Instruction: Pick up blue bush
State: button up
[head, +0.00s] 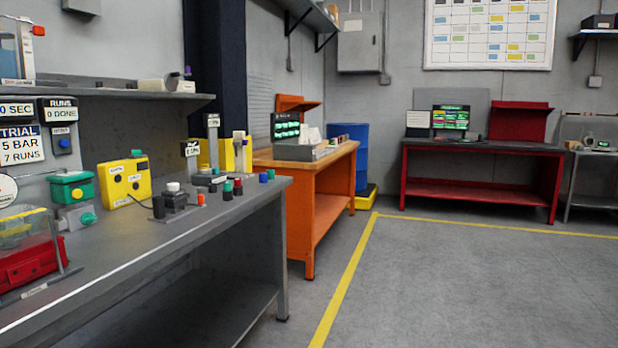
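A small blue cylindrical piece (263,178), which looks like the blue bush, stands on the grey workbench (262,194) near its far right end. My gripper is not in view.
Several small black, red and green parts (227,191) and an orange piece (201,199) stand left of the blue piece. A yellow box (124,183) sits further left. An orange bench (318,180) is beyond. The floor (480,285) to the right is clear.

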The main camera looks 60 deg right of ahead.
aim_at(263, 176)
jog(key=z, duration=1.6)
